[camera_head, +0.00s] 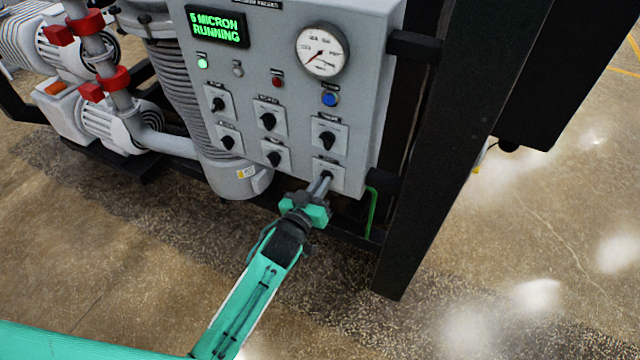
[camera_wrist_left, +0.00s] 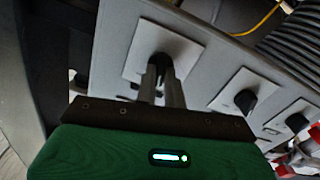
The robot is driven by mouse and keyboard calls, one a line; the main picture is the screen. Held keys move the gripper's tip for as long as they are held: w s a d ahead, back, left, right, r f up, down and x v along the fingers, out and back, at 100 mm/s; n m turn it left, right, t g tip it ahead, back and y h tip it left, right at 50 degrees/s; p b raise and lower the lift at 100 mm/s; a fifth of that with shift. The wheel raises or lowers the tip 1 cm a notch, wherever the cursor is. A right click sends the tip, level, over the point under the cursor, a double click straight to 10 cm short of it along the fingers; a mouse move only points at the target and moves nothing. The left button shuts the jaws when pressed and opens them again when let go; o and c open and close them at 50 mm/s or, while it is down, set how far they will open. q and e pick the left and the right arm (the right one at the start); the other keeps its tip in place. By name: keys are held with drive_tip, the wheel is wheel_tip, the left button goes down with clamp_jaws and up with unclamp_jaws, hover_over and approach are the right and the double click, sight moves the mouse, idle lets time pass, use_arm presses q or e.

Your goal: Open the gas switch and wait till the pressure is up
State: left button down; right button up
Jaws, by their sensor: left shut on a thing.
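A grey control panel (camera_head: 365,20) carries several black rotary switches on light square plates. My left gripper (camera_head: 325,177) is at the lowest right switch of the panel, with its fingers shut on that switch's knob. In the left wrist view, the two fingers (camera_wrist_left: 165,80) close around the black knob (camera_wrist_left: 158,62) on its square plate (camera_wrist_left: 185,45). The switch's label is too small to read. A round pressure gauge (camera_head: 322,50) sits at the upper right of the panel; its needle points to the lower left. My right gripper is not in view.
A green display (camera_head: 217,26) reads "5 MICRON RUNNING". A green lamp (camera_head: 202,63) is lit, with a red lamp (camera_head: 277,82) and a blue button (camera_head: 329,99) nearby. A black post (camera_head: 455,130) stands right of the panel. Pumps and pipes (camera_head: 110,110) fill the left.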

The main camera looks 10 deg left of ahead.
use_arm(q)
drive_tip(key=shift+d+m, duration=0.1)
drive_tip(key=shift+m, duration=4.1)
drive_tip(key=c, duration=1.5)
unclamp_jaws()
drive_tip(key=shift+s, duration=0.1)
